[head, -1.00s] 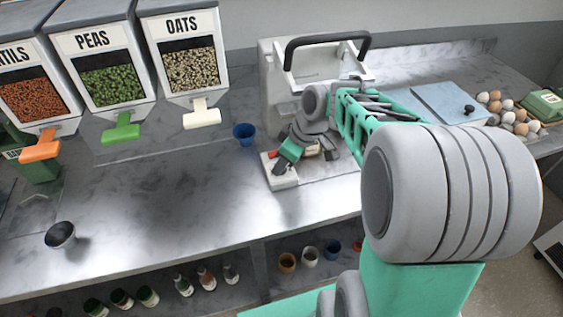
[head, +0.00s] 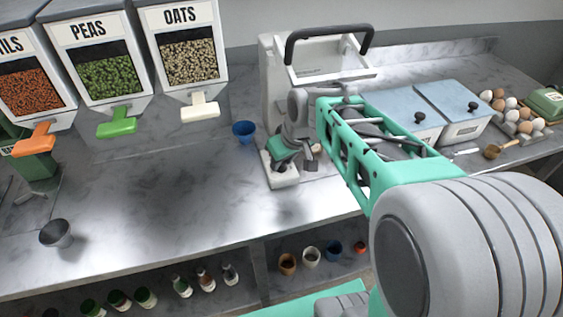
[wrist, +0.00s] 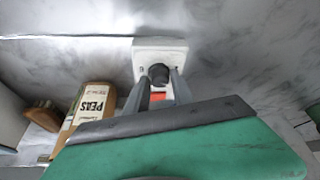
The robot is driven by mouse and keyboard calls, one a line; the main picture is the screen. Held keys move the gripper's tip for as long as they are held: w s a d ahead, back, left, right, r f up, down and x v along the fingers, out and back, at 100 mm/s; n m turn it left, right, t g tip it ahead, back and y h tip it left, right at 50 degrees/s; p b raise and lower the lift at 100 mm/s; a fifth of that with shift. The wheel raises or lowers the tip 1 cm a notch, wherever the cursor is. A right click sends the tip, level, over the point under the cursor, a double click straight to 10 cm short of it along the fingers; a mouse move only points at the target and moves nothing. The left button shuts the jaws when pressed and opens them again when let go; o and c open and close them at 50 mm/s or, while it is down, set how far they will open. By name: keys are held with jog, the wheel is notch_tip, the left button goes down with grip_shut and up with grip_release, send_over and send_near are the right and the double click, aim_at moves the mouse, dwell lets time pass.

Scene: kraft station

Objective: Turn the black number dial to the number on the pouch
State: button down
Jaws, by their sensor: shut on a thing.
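The black number dial (wrist: 158,73) is on a white plate (wrist: 160,48), which is the front base of the white machine in the head view (head: 284,182). My gripper (wrist: 159,82) points down over the plate, its two fingers closed on either side of the dial. In the head view my gripper (head: 281,160) hides the dial. A tan pouch with a white label reading PEAS (wrist: 93,107) lies left of my gripper in the wrist view. Its smaller print, including any number, is too small to read. A red-orange patch (wrist: 157,97) shows between my fingers.
The white machine with a black handle (head: 328,38) stands behind. A blue cup (head: 244,131) is left of it. Dispensers of peas (head: 107,75) and oats (head: 189,55) stand at the back left. Lidded bins (head: 455,105) and eggs (head: 515,112) are right. The front left counter is mostly clear.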

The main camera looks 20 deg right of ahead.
aim_at(286, 178)
jog(key=shift+a+m+h+b, duration=0.1)
jog(key=shift+m+h+b, duration=0.3)
jog(key=shift+m, duration=0.7)
jog(key=c, duration=1.1)
grip_release()
jog(key=v, duration=0.7)
jog(key=shift+s+r, duration=0.25)
jog(key=shift+r, duration=0.1)
